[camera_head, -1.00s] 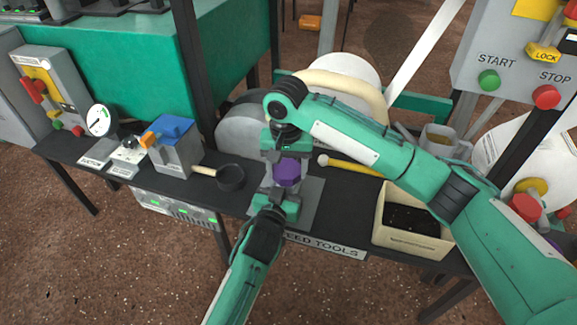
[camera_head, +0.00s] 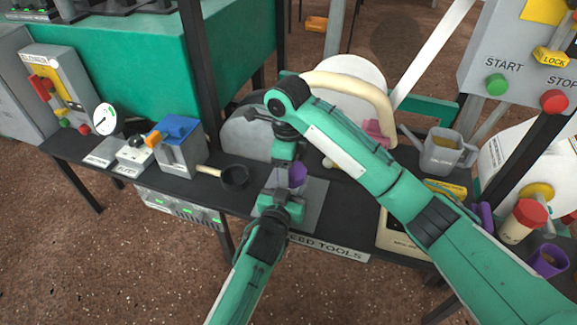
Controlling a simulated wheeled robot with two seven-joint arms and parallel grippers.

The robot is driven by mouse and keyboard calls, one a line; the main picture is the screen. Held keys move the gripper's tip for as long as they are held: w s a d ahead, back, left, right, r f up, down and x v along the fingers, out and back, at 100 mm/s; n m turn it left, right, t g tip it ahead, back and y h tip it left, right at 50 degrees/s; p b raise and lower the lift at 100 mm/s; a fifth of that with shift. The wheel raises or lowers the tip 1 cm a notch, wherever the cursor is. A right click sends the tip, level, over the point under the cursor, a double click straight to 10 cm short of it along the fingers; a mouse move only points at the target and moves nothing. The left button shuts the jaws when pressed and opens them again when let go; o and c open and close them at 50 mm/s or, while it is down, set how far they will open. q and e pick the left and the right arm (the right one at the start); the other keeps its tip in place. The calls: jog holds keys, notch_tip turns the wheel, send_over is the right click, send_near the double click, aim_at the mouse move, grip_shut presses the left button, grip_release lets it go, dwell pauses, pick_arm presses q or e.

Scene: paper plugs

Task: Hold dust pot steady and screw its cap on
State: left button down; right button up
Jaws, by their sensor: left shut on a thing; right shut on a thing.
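The purple cap or pot top (camera_head: 298,175) shows between my two grippers, over a grey plate (camera_head: 313,197) on the dark bench. My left gripper (camera_head: 281,196) comes up from below, shut at the near side of the dust pot; its fingers hide most of the pot. My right gripper (camera_head: 287,163) points down from above, shut on the purple part and seen nearly edge-on. The seam between cap and pot is hidden, so I cannot tell how far the cap sits down.
A blue-topped grey box (camera_head: 178,152) stands further left. A grey wheel housing (camera_head: 243,135) is behind. A cream bin (camera_head: 390,236), partly hidden by my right arm, and a grey jug (camera_head: 441,152) are on the right.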

jog(key=shift+w+m, duration=0.1)
jog(key=shift+m, duration=0.8)
jog(key=shift+r, duration=0.1)
jog(key=o, duration=0.9)
jog(key=shift+o, duration=0.2)
